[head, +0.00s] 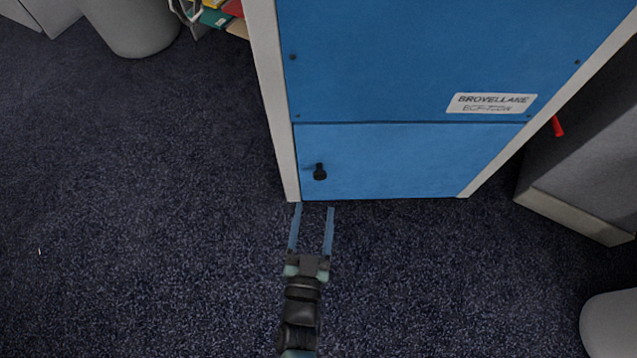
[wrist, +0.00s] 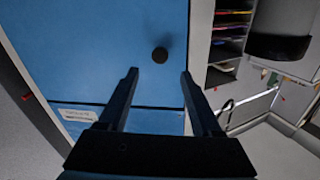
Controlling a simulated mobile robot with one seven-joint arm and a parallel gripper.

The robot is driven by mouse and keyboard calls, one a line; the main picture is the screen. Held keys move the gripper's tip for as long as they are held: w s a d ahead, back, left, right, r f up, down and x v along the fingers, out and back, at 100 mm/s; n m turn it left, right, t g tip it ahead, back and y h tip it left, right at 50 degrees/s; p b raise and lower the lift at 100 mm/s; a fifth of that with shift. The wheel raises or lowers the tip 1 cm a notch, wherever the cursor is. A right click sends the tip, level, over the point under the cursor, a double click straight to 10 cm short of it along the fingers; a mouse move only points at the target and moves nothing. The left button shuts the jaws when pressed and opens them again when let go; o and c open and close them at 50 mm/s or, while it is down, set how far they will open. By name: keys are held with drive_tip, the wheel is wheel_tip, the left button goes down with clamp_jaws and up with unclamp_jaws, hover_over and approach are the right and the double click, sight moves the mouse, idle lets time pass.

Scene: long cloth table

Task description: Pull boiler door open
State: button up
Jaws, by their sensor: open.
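The boiler is a blue cabinet with a pale frame. Its lower blue door (head: 400,165) lies flush and looks closed in the head view, and the door fills much of the wrist view (wrist: 100,45). A small black knob (head: 319,172) sits near the door's left edge; it also shows in the wrist view (wrist: 160,55), beyond the fingertips. My gripper (head: 315,208) is open and empty, its two fingers pointing toward the door. In the wrist view the knob lies ahead of the gap between the fingertips (wrist: 159,74), apart from both.
A blue upper panel (head: 420,55) with a label sits above the door. A grey cabinet (head: 590,160) stands close on the right, with a red handle (head: 557,127) near it. A grey bin (head: 132,25) is at the back left. The dark carpet (head: 150,210) to the left is clear.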

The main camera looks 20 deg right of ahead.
sight(319, 178)
drive_tip(key=b+x, duration=0.2)
drive_tip(key=x, duration=0.5)
drive_tip(key=shift+w+d+b, duration=0.1)
drive_tip(key=shift+w+b, duration=0.1)
drive_tip(key=shift+b, duration=0.1)
clamp_jaws()
idle(1.0)
